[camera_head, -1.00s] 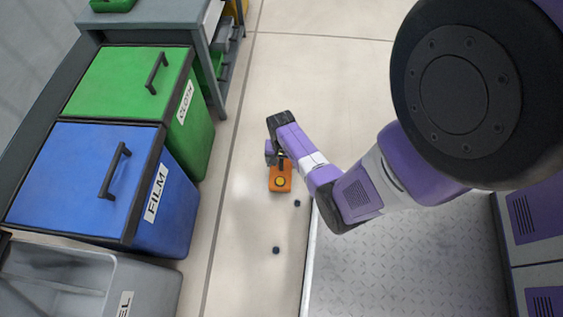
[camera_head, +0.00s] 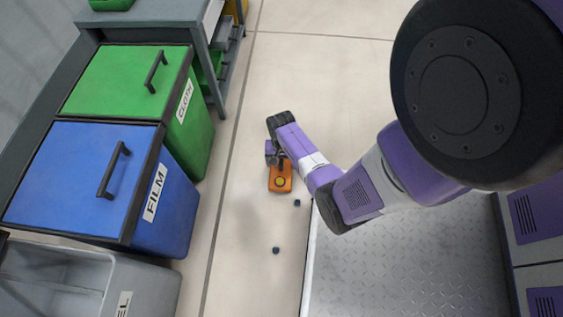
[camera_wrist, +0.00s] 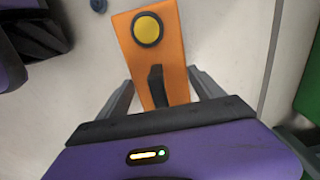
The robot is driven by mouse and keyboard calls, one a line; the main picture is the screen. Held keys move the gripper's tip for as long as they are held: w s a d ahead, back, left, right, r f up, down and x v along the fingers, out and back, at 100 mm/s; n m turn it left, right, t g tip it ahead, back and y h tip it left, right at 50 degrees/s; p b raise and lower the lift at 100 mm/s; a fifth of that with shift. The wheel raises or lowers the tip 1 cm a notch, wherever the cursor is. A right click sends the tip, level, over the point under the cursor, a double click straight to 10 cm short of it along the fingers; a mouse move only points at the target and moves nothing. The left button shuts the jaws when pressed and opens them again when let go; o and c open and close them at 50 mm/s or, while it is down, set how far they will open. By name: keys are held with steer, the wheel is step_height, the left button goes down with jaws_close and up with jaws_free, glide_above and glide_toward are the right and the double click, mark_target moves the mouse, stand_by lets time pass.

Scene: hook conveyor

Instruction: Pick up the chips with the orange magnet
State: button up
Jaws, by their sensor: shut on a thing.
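The orange magnet (camera_head: 281,177) is a flat orange block with a yellow round button on top. It hangs at or just above the pale floor; I cannot tell if it touches. My gripper (camera_wrist: 160,88) is shut on its black handle (camera_wrist: 156,86) in the wrist view, and the block (camera_wrist: 172,50) extends away from the fingers. Two small dark chips lie on the floor in the head view, one (camera_head: 297,202) just below and right of the magnet, one (camera_head: 276,250) farther down. A dark chip (camera_wrist: 98,5) also shows at the wrist view's top edge.
A blue FILM bin (camera_head: 75,185) and a green CLOTH bin (camera_head: 130,85) stand at the left, both lidded. An open grey bin (camera_head: 95,285) is at bottom left. A grey shelf table (camera_head: 170,15) stands at the top left. The floor (camera_head: 320,85) above the arm is clear.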

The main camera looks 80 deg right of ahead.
steer(key=shift+d+f+b, duration=0.1)
steer(key=shift+f+b, duration=0.35)
steer(key=shift+f, duration=0.1)
stand_by(0.8)
stand_by(0.4)
steer(key=shift+r+p, duration=5.55)
steer(key=shift+p, duration=0.25)
steer(key=shift+w, duration=0.1)
